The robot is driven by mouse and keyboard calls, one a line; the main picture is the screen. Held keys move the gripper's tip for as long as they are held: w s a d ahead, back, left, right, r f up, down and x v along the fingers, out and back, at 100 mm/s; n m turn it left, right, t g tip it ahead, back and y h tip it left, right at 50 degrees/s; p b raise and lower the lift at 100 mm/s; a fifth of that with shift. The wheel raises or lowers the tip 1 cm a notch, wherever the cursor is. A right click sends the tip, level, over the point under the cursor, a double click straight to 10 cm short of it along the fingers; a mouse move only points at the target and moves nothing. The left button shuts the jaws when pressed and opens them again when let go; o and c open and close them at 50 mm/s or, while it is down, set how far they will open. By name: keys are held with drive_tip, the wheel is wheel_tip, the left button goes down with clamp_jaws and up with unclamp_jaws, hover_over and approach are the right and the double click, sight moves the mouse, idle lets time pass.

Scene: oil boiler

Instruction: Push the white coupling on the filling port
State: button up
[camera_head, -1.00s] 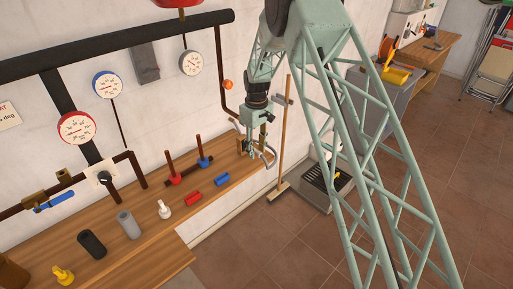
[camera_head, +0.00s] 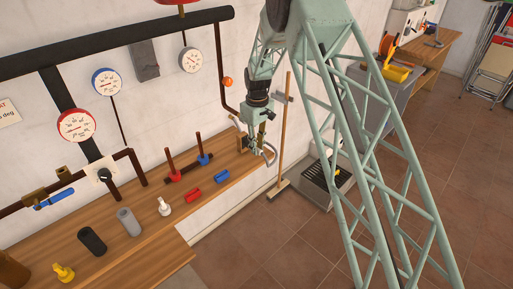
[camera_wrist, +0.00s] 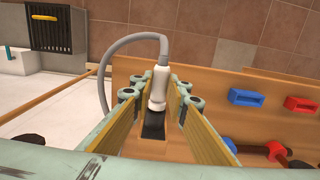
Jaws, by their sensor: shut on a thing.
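My gripper (camera_head: 257,143) is at the right end of the wooden bench, beside a looped grey hose (camera_head: 268,152). In the wrist view my gripper (camera_wrist: 160,97) has its two fingers on either side of the white coupling (camera_wrist: 160,85), shut on it. The coupling joins the grey hose (camera_wrist: 120,46), which arches up and down to the left. A dark block (camera_wrist: 153,126) shows between the fingers at its near end. I cannot tell which fitting is the filling port. A small white fitting (camera_head: 164,207) stands separately on the bench.
The bench (camera_head: 150,232) also holds red (camera_head: 193,196) and blue (camera_head: 221,177) blocks, and black (camera_head: 92,241) and grey (camera_head: 129,222) cylinders. Pipes, red-handled (camera_head: 170,164) and blue-handled (camera_head: 199,146) valves line the wall side. Open floor lies right.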

drive_tip(key=shift+s+d+b, duration=0.5)
drive_tip(key=shift+s+d, duration=1.15)
drive_tip(key=shift+d, duration=0.1)
idle(0.7)
drive_tip(key=shift+r, duration=0.2)
wheel_tip(320, 180, up, 13)
drive_tip(key=s+d+p, duration=0.1)
drive_tip(key=p, duration=0.4)
drive_tip(key=shift+s+d, duration=0.25)
idle(0.9)
drive_tip(key=shift+r, duration=0.1)
drive_tip(key=shift+w+a, duration=0.1)
idle(0.3)
drive_tip(key=shift+w+a+p, duration=0.5)
drive_tip(key=shift+w+a, duration=1.05)
drive_tip(key=shift+a, duration=0.1)
idle(1.0)
